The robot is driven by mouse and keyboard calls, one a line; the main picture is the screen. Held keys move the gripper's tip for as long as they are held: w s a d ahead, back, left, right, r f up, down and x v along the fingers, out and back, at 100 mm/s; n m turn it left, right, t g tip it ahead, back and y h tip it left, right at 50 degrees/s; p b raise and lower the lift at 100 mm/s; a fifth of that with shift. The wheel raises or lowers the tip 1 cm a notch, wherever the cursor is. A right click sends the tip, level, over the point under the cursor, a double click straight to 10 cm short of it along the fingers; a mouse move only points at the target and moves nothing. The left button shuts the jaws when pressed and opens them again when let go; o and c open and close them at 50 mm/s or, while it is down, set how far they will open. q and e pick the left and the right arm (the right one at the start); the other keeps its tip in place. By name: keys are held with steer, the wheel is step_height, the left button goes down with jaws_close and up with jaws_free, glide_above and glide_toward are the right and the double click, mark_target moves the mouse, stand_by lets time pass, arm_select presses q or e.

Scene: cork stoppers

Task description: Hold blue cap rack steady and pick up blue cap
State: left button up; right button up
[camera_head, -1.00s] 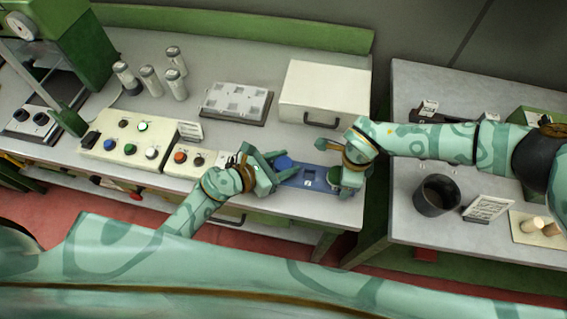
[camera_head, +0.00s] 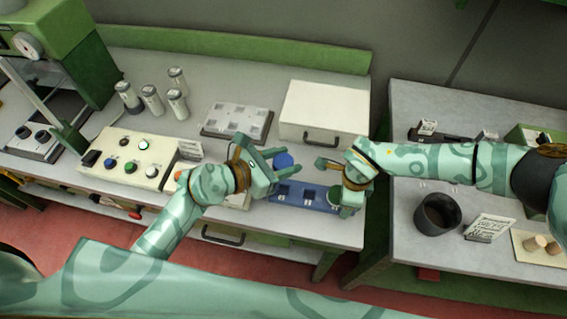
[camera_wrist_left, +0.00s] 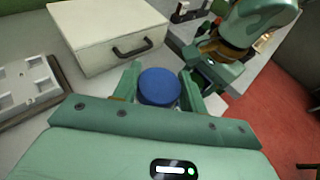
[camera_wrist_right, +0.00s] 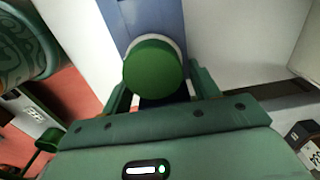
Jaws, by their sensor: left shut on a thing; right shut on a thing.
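The blue cap (camera_head: 283,160) is between the fingers of my left gripper (camera_head: 284,161), which is shut on it and holds it above the rack. The cap's round top also shows in the left wrist view (camera_wrist_left: 159,86). The blue rack (camera_head: 312,197) lies near the table's front edge, with dark empty square slots. A green cap (camera_wrist_right: 152,68) sits at the rack's right end. My right gripper (camera_head: 334,188) is shut at that end, its fingers on either side of the rack (camera_wrist_right: 154,18). The exact finger contact there is hidden.
A white case (camera_head: 325,108) and a tray with pale squares (camera_head: 236,119) stand behind. A button box (camera_head: 128,158) and several vials (camera_head: 151,98) are at left. The right table holds a dark cup (camera_head: 437,214) and corks (camera_head: 541,241). A gap separates the tables.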

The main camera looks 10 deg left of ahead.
steer(key=o, duration=1.2)
step_height(320, 180, up, 12)
